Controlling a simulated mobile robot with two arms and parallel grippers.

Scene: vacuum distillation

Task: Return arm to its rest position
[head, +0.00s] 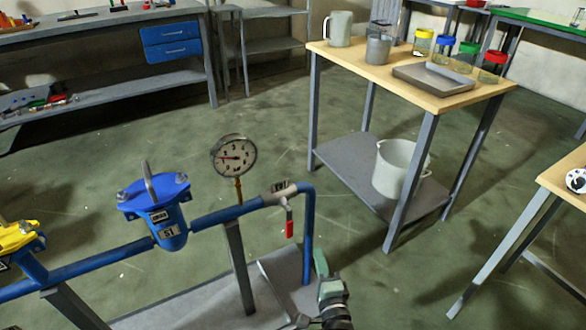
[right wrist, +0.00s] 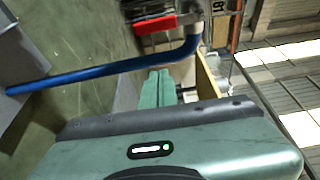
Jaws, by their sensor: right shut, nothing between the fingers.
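My right gripper (head: 321,262) is at the lower middle of the head view, just right of the blue pipe's (head: 307,240) vertical end. Its green fingers (right wrist: 156,88) are shut together and empty in the right wrist view. A valve with a red handle (head: 290,228) hangs on the pipe, its handle pointing down. The red handle (right wrist: 156,24) also shows at the top of the right wrist view, beyond the fingertips and apart from them. My left gripper is not in view.
A pressure gauge (head: 234,156), a blue filter housing (head: 157,205) and a yellow fitting (head: 17,236) sit along the pipe. A wooden-topped table (head: 365,70) with jars and a grey tray (head: 433,79) stands behind right. Green floor (head: 400,285) is clear between the pipe and tables.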

